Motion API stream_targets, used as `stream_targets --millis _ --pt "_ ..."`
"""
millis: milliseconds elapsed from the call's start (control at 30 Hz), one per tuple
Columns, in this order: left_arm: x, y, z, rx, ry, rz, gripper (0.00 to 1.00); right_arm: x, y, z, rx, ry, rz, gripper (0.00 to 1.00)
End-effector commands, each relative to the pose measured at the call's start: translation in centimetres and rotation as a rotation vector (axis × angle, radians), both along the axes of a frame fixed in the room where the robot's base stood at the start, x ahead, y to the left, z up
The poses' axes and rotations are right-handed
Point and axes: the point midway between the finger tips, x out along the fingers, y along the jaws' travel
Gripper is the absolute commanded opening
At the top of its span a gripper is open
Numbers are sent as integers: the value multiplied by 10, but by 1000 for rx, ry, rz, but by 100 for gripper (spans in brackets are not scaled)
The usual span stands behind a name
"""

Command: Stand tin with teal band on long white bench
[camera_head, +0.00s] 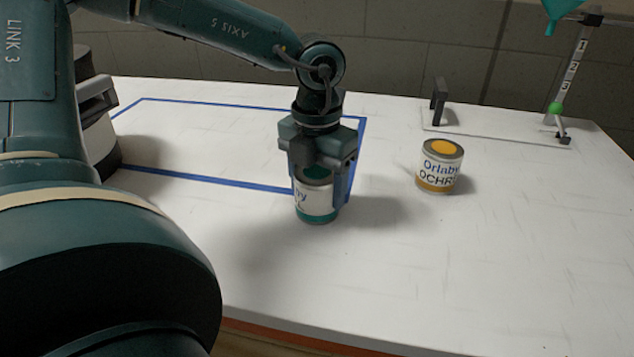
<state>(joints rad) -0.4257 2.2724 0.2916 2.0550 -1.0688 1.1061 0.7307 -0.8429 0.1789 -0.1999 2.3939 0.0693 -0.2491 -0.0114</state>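The tin with the teal band (316,203) is upright, with a white label and a teal lid patch. It is below my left gripper (320,185), at the front right corner of a blue outline on the long white bench (450,270). The gripper points down with a finger on each side of the tin and appears shut on it. The fingers hide part of its label and sides. I cannot tell whether its base touches the bench. My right gripper is out of view.
A tin with an ochre band (439,167) stands to the right. The blue outline (215,182) encloses bare bench. The front right is clear.

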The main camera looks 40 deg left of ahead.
Motion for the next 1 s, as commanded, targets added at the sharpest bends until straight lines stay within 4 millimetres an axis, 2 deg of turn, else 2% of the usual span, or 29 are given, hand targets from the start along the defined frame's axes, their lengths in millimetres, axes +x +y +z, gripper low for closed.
stream_targets --millis 33,267,500,633,767,1000 --pt "0 0 0 1 0 0 67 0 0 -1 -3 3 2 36" --pt "0 0 0 0 0 0 86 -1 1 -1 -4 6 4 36" --pt "0 0 1 0 0 0 86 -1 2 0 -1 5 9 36" --pt "1 0 8 0 -2 0 86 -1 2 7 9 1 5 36" --pt "1 0 32 2 -5 0 86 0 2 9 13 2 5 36" --pt "1 1 85 3 -5 1 86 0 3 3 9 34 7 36"
